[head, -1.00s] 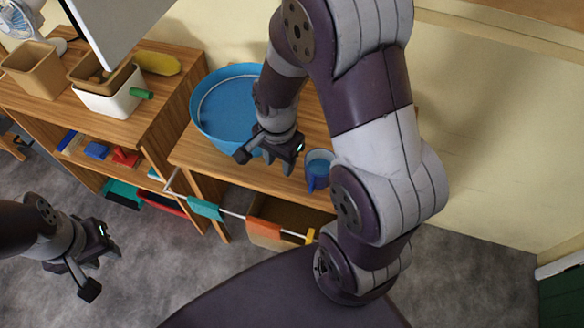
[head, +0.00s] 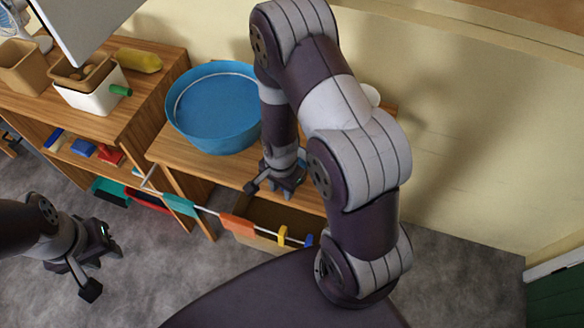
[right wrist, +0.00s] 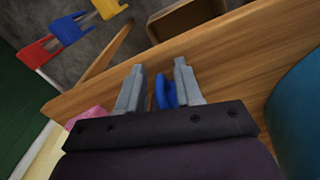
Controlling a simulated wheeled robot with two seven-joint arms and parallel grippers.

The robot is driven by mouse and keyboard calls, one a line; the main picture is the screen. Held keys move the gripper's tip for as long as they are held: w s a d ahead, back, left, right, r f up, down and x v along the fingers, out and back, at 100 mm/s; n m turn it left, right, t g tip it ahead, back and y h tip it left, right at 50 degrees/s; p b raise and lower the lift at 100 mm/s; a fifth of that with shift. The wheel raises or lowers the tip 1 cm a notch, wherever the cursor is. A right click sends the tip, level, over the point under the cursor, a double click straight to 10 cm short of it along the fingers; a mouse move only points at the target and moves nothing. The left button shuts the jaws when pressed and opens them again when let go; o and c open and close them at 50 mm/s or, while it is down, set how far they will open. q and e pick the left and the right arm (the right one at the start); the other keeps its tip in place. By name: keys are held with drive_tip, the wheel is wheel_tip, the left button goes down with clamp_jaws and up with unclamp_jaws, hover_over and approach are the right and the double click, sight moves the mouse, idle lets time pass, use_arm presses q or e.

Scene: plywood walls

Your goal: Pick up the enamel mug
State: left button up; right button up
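The enamel mug is hidden in the head view behind my right arm and gripper. In the right wrist view a blue piece, which looks like the mug's handle (right wrist: 165,92), shows between the two fingers of my right gripper (right wrist: 159,82). The fingers are apart, with a gap on the left of the blue piece; whether the right finger touches it I cannot tell. In the head view my right gripper (head: 277,185) is low at the front edge of the wooden table (head: 215,173). My left gripper (head: 97,262) is open and empty over the floor at the left.
A large blue basin (head: 215,110) stands on the table left of my right arm. A shelf with a white bin (head: 92,95) is at left.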

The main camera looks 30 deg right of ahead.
clamp_jaws()
drive_tip(key=shift+r, duration=0.1)
